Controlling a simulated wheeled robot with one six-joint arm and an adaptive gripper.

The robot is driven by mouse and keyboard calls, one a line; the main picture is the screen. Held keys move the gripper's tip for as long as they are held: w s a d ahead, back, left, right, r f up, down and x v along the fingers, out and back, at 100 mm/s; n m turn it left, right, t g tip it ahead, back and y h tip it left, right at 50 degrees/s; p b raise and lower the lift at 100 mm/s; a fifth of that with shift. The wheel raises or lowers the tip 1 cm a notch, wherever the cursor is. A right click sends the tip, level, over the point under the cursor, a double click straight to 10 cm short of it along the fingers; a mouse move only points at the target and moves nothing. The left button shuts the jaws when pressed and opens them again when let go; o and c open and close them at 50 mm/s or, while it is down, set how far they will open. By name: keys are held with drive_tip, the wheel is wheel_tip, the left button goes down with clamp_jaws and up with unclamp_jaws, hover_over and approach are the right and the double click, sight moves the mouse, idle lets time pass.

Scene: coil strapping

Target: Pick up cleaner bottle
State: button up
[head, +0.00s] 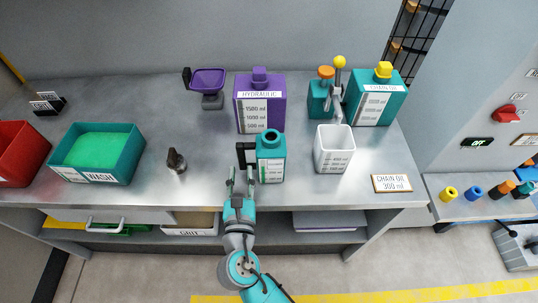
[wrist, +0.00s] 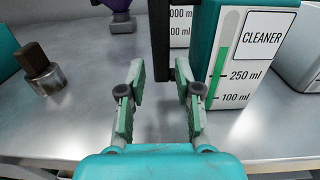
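The cleaner bottle (head: 270,160) is teal with a white level strip, a black side handle and a dark round opening on top. It stands upright on the grey bench, and its CLEANER label shows in the wrist view (wrist: 228,75). The black handle (wrist: 160,40) is on the bottle's left side. My gripper (head: 241,176) is open and empty at the front left of the bottle. In the wrist view my gripper (wrist: 160,75) has its fingertips on either side of the handle in the picture; I cannot tell whether they touch it.
A purple hydraulic jug (head: 260,105) stands behind the bottle. A white measuring cup (head: 334,150) stands to the right, a brush (head: 176,161) and a green-filled wash tray (head: 122,165) to the left. A chain oil card (head: 392,183) lies at the front right. Bench is clear around the brush.

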sight(242, 164)
drive_tip(key=w, duration=0.5)
drive_tip(key=shift+d, duration=0.15)
clamp_jaws()
wheel_tip(242, 164, up, 10)
drive_tip(key=shift+r, duration=0.1)
idle(0.4)
idle(0.4)
drive_tip(key=shift+c, duration=1.9)
unclamp_jaws()
clamp_jaws()
drive_tip(key=shift+s, duration=0.1)
